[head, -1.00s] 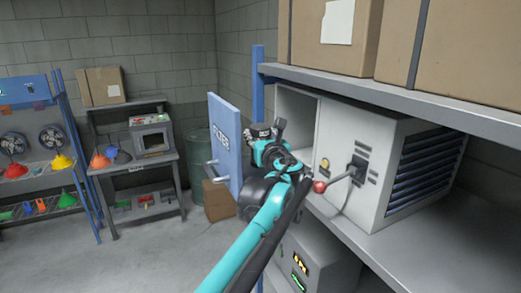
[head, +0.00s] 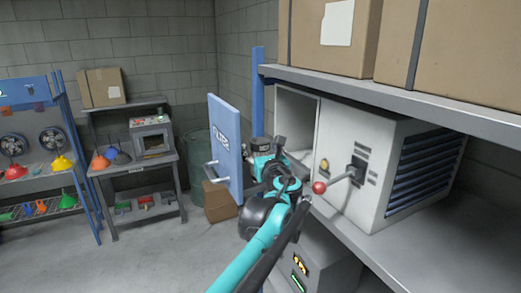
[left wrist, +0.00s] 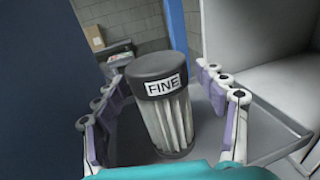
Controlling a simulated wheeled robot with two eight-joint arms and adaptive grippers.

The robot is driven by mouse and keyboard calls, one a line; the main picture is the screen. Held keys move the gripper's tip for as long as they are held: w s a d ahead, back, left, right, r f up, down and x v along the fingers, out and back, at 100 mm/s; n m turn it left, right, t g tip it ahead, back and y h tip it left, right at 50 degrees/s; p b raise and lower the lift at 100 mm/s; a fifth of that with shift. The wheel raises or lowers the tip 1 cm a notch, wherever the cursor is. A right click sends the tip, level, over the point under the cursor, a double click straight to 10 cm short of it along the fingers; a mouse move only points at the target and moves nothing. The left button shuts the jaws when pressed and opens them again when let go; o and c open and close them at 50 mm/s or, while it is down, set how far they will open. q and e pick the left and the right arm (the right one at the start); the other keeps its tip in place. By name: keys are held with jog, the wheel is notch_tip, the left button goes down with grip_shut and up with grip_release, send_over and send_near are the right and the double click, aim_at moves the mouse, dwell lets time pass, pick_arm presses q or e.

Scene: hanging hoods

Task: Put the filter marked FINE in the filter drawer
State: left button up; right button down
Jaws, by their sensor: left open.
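The filter marked FINE (left wrist: 168,108) is a pleated pale cylinder with a dark cap. In the left wrist view it stands nearly upright on a grey surface, which looks like the floor of the pulled-out drawer. My left gripper (left wrist: 158,80) is open, with its fingers on both sides of the filter and gaps visible. In the head view the filter's dark top (head: 262,144) shows behind my left gripper (head: 272,160). The filter drawer's blue front (head: 225,150), lettered FILTER, stands out from the housing; my gripper hides much of the drawer. My right gripper is not seen.
The white housing (head: 350,150) has an open bay (head: 296,115) and a red-knobbed lever (head: 320,187) close to my left arm. A shelf with cartons (head: 330,35) hangs above. A blue post (head: 258,90) stands behind. The floor at left is clear.

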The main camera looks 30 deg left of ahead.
pick_arm(q)
jog(key=shift+r, duration=0.15)
jog(key=shift+s+d, duration=0.2)
jog(key=v, duration=1.1)
jog(key=shift+b, duration=0.45)
jog(key=shift+s+d, duration=0.15)
